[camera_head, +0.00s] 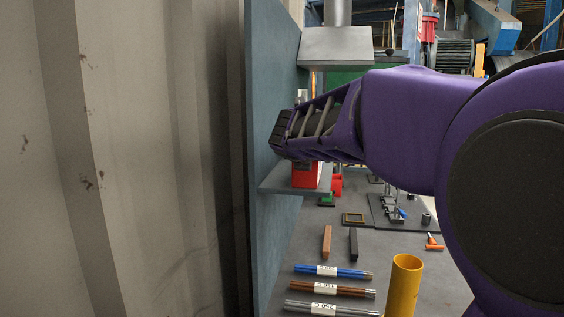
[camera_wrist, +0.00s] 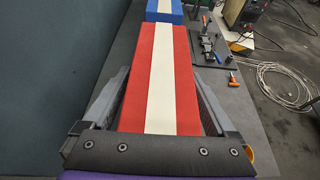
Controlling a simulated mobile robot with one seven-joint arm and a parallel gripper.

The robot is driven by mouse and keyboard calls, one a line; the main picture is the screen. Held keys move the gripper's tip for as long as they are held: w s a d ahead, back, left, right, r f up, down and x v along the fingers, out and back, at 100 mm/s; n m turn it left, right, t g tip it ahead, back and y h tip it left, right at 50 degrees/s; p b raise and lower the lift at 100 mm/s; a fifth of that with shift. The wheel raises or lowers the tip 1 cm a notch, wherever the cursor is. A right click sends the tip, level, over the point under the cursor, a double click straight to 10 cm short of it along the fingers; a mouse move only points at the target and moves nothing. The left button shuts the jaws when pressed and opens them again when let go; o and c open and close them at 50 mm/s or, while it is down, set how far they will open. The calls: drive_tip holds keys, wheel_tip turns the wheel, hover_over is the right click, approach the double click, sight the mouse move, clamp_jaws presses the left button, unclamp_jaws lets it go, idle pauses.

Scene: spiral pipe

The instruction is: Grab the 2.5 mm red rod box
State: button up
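The red box (camera_wrist: 133,110) with a white lengthwise stripe fills the middle of the wrist view. In the head view its red lower part (camera_head: 305,178) shows on a small grey shelf (camera_head: 270,187), and my gripper hides the part above. My gripper (camera_wrist: 161,72) has one finger on each side of the red box, with a narrow gap visible at the left finger. Contact at the right finger is unclear. In the head view my gripper (camera_head: 285,132) is in front of the box, by the blue-grey panel. The box's size marking is not readable.
A blue box (camera_wrist: 152,15) with a white stripe is beyond the red one. Bundles of blue (camera_head: 345,272), brown (camera_head: 340,289) and grey rods (camera_head: 300,306) lie on the table below, near a yellow tube (camera_head: 403,285). The upright panel (camera_head: 262,90) stands close on the left.

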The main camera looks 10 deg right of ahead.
clamp_jaws()
drive_tip(key=shift+r, duration=0.15)
